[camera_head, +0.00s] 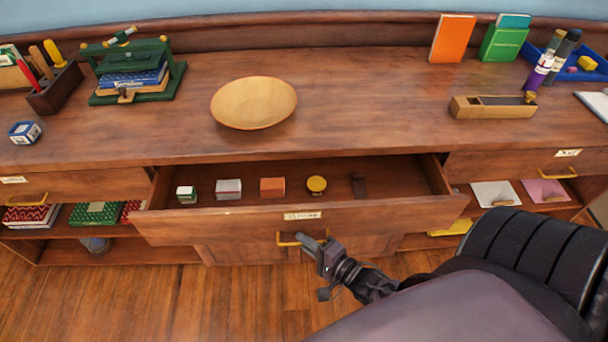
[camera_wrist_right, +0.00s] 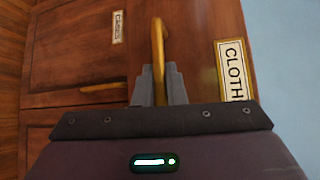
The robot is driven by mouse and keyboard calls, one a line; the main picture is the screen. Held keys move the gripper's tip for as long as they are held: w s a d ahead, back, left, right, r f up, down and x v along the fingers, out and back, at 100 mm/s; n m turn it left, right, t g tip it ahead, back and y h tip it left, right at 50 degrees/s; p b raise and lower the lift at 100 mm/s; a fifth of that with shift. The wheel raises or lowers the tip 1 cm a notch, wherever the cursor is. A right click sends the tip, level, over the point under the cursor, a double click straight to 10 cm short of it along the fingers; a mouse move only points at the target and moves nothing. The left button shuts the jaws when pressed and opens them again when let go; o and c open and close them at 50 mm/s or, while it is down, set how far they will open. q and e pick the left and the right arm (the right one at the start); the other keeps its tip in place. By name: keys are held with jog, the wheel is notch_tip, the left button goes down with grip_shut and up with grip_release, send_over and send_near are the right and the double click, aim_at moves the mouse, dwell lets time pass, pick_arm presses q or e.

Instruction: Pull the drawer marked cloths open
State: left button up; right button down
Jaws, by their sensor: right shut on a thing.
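The drawer (camera_head: 380,208) with a pale label (camera_head: 303,215) stands open in the middle of the wooden bookcase. In the right wrist view its label (camera_wrist_right: 233,72) reads "CLOTH", with the rest hidden behind my gripper. My right gripper (camera_head: 312,243) is at the drawer front, shut on the brass handle (camera_head: 287,240). The handle (camera_wrist_right: 157,50) shows between the fingers in the right wrist view. Inside the drawer are several small things in a row, among them an orange box (camera_head: 272,187) and a round yellow-topped tin (camera_head: 317,184). My left gripper is not in view.
A wooden bowl (camera_head: 253,103), a green press (camera_head: 136,70) and a wooden plane (camera_head: 492,107) stand on the top. Another drawer (camera_head: 500,164) at the right is shut. Below the open drawer are cupboard doors (camera_head: 240,250). The floor (camera_head: 150,305) at the front left is clear.

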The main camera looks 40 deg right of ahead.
jog(key=s+a+p, duration=0.3)
jog(key=s+a, duration=0.3)
jog(key=s, duration=0.4)
jog(key=shift+s+a, duration=0.25)
jog(key=c, duration=1.5)
grip_release()
jog(key=v, duration=0.7)
jog(key=shift+s, duration=0.4)
jog(key=shift+d+r, duration=0.1)
